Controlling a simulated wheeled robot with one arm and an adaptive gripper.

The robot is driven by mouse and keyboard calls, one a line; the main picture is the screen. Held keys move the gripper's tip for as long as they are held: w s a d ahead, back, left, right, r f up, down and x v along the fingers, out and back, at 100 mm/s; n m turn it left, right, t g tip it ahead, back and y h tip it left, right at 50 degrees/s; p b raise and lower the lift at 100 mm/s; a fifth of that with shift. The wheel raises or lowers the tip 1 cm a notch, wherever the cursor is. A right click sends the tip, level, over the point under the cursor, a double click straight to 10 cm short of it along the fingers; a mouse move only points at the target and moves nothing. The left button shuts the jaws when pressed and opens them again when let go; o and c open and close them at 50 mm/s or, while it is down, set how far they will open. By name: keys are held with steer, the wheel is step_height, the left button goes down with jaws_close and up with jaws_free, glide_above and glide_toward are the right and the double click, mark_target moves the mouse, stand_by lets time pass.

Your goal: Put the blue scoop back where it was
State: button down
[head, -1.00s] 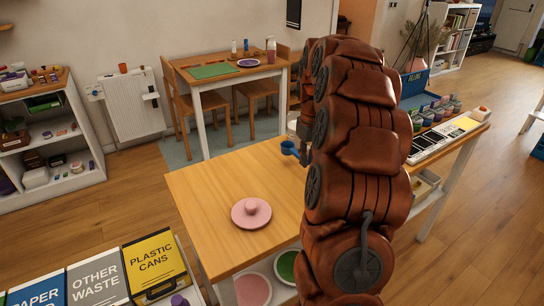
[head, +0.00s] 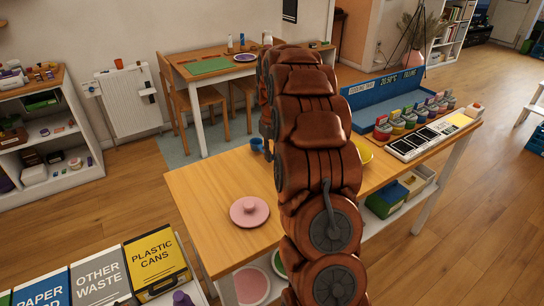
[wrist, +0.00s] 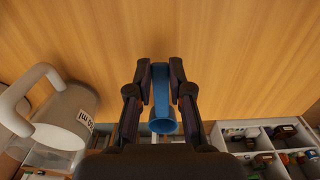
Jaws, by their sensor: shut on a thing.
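The blue scoop (wrist: 161,95) is between the two dark fingers of my gripper (wrist: 161,72) in the wrist view. My gripper is shut on its handle, and the round cup end points toward the bottom of the picture. In the head view the scoop (head: 257,144) shows just left of my arm, over the far edge area of the wooden table (head: 205,190). My arm hides most of the gripper there. I cannot tell the scoop's height above the table top.
A pink round lid (head: 249,213) lies on the table's near left. A white jug (wrist: 65,115) stands left of the gripper in the wrist view. A yellow object (head: 364,152), partly hidden, several jars (head: 411,118) and a blue bin (head: 370,100) are right of my arm.

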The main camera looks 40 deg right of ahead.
step_height(320, 180, down, 2)
steer(key=c, duration=1.1)
jaws_free()
steer(key=shift+o, duration=0.2)
step_height(320, 180, up, 12)
steer(key=b, duration=0.2)
steer(key=shift+s, duration=0.15)
